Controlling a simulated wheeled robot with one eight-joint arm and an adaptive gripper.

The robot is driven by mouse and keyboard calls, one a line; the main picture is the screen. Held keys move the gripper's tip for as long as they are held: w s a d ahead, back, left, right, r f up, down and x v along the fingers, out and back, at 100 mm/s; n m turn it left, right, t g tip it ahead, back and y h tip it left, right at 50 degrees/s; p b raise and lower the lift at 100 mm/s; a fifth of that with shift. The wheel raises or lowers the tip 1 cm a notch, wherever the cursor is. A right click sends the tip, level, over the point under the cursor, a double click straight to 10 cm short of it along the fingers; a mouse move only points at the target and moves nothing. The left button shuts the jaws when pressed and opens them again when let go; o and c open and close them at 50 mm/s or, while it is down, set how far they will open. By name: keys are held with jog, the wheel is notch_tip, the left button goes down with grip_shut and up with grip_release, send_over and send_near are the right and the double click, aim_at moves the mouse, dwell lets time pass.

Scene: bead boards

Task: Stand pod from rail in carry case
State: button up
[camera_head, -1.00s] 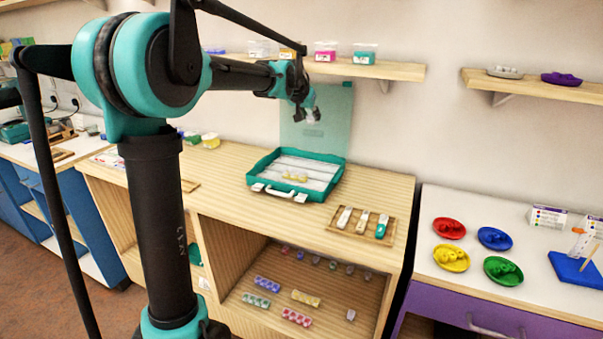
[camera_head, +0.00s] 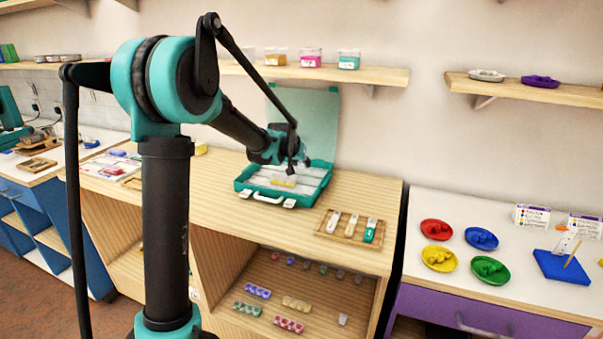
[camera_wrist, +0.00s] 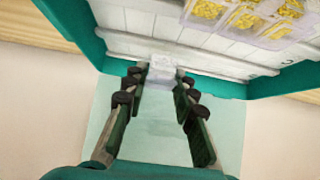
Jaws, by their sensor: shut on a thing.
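The teal carry case (camera_head: 243,188) stands open on the wooden bench, with its lid (camera_head: 318,112) upright behind it. Its white compartmented inside (camera_wrist: 120,45) shows in the wrist view. My gripper (camera_head: 291,164) is low over the back part of the case. In the wrist view my gripper (camera_wrist: 160,84) is shut on a small clear, whitish pod (camera_wrist: 161,70) between its fingertips. The pod is at the edge of the white compartments; I cannot tell whether it touches the floor. A clear pod group with yellow beads (camera_wrist: 243,18) lies in the case.
A wooden tray (camera_head: 341,238) with three slim containers sits right of the case. Several small pods hang in a row in the cubby below (camera_head: 306,264), over coloured bead strips (camera_head: 297,303). A shelf (camera_head: 385,74) runs above. Coloured dishes (camera_head: 439,258) stand on the right table.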

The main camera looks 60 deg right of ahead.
aim_at(300, 170)
jog(key=shift+f, duration=1.85)
jog(key=shift+f, duration=0.1)
jog(key=o, duration=1)
jog(key=shift+c, duration=0.2)
jog(key=v, duration=1.2)
